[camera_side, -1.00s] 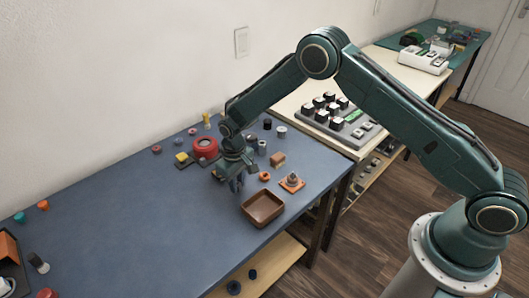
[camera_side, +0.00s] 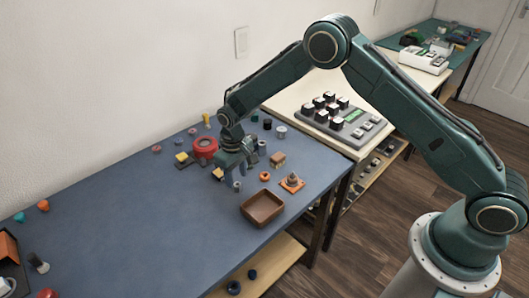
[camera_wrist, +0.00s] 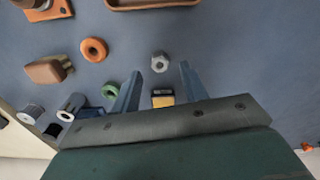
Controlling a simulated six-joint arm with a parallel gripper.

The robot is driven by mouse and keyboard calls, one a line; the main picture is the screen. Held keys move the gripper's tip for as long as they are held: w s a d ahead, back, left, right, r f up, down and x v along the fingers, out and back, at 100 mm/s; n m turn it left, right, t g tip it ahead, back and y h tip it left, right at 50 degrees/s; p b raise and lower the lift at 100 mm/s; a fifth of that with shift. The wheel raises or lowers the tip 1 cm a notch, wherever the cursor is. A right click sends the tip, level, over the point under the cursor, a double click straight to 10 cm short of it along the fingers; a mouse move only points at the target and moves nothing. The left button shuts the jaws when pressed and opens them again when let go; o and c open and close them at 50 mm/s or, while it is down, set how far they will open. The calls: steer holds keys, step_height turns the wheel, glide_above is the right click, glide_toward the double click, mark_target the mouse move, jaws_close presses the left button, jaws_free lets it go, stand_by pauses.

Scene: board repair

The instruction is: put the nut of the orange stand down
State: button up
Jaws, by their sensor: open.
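A small grey hex nut (camera_wrist: 160,62) lies on the blue table in the wrist view, between and just beyond my fingertips. In the side view the nut (camera_side: 237,186) shows just below my fingers. My gripper (camera_wrist: 160,72) is open, with clear space on both sides of the nut. In the side view my gripper (camera_side: 235,174) hangs above the table, up from the nut. The orange stand (camera_side: 292,182), a flat orange plate with a grey cone-like post, is to the right; its edge shows at the top left of the wrist view (camera_wrist: 62,10).
An orange ring (camera_wrist: 94,50), a green ring (camera_wrist: 111,91) and a brown block (camera_wrist: 46,70) lie left of my fingers in the wrist view. A yellow-topped block (camera_wrist: 163,98) sits between them. A brown tray (camera_side: 262,222) stands in front.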

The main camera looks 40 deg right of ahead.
step_height(320, 180, up, 9)
stand_by(0.4)
stand_by(0.5)
steer(key=s+d+r+t, duration=0.1)
steer(key=s+d+r, duration=0.3)
steer(key=s+r, duration=0.45)
steer(key=s+d+r+t, duration=0.25)
steer(key=s+r, duration=0.35)
steer(key=r, duration=0.6)
steer(key=s+d+r+m+t, duration=0.1)
steer(key=s+d, duration=0.1)
steer(key=s, duration=0.8)
steer(key=s+d+r+t, duration=0.1)
steer(key=s+d+r, duration=0.1)
steer(key=s, duration=0.9)
steer(key=shift+d+m, duration=0.4)
steer(key=shift+d, duration=0.1)
